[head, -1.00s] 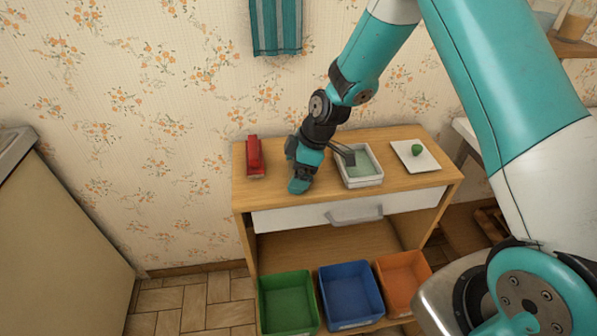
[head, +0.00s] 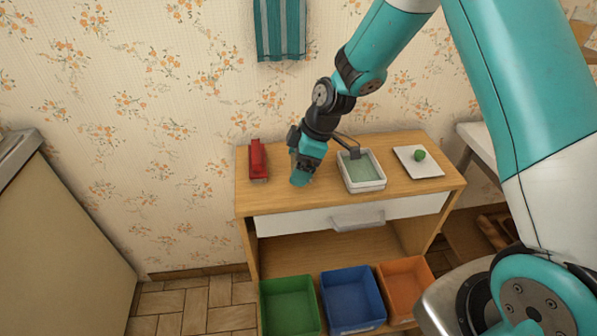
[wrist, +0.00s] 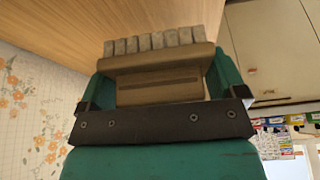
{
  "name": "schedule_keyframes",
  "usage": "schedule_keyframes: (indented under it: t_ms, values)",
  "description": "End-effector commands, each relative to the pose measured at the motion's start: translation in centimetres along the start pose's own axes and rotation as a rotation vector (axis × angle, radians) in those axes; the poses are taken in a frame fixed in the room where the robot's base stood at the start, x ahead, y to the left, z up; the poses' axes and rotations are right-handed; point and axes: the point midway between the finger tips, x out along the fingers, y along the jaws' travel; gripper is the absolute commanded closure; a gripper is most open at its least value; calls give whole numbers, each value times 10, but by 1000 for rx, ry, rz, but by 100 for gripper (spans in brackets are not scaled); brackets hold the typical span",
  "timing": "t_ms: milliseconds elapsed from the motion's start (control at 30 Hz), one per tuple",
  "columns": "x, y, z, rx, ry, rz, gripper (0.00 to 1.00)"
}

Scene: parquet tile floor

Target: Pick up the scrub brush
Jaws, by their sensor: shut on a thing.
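The scrub brush (wrist: 160,75) shows in the wrist view as a brown block with a row of grey bristle tufts along its far edge. My gripper (wrist: 162,68) is shut on it, with one teal finger at each side of the block. In the head view my gripper (head: 301,177) points down over the left part of the wooden cabinet top, between the red object and the white tray. The brush is hidden behind my gripper in the head view. How far it is from the cabinet top is hard to tell.
On the cabinet top (head: 408,196) are a red stapler-like object (head: 258,160), a white tray (head: 366,187) with a greenish inside, and a white plate (head: 432,171) with a small green item. Green (head: 290,306), blue (head: 352,299) and orange (head: 405,285) bins stand below the drawer (head: 400,208).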

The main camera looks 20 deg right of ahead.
Motion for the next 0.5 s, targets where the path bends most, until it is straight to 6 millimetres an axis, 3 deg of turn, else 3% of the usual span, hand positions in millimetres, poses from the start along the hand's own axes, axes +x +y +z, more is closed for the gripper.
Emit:
schedule_keyframes:
  t_ms: [300,500]
  values:
    - [-87,1,-36,-3,2,7,35]
    - [-128,1,-53,-1,2,5,35]
